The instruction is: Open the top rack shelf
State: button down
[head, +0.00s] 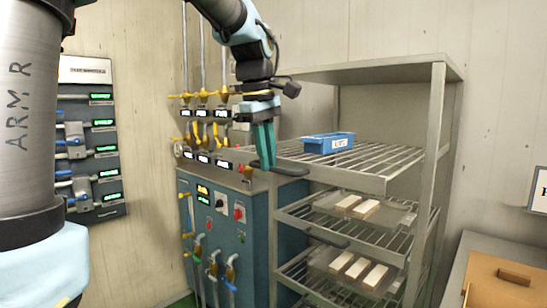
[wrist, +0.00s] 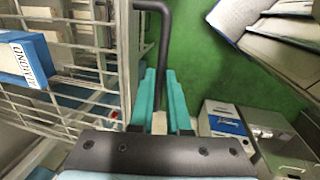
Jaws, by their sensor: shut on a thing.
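The top rack shelf (head: 340,172) is a wire grid in a grey metal rack (head: 433,150). Its front edge appears to stick out past the front post. A dark bar handle (head: 290,171) is on its front edge. My gripper (head: 264,165), with teal fingers, is shut on this handle. In the wrist view the fingers (wrist: 160,105) close around the dark handle bar (wrist: 152,6), which bends at its far end. A blue labelled bin (head: 328,143) rests on the top shelf and also shows in the wrist view (wrist: 22,62).
Lower shelves carry trays with pale blocks (head: 358,207). A blue control cabinet (head: 225,235) with valves and pipes stands close to the rack's left. A wooden box (head: 500,282) sits on a counter at right. Green floor (wrist: 200,65) is open beside the shelf.

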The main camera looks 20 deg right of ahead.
jog(key=shift+a, duration=0.15)
jog(key=c, duration=0.9)
grip_release()
jog(key=r, duration=0.3)
jog(key=a+r, duration=0.1)
jog(key=r, duration=0.3)
jog(key=s+r+b, duration=0.1)
jog(key=r, duration=0.2)
jog(key=shift+a+r, duration=0.3)
jog(key=shift+a, duration=0.05)
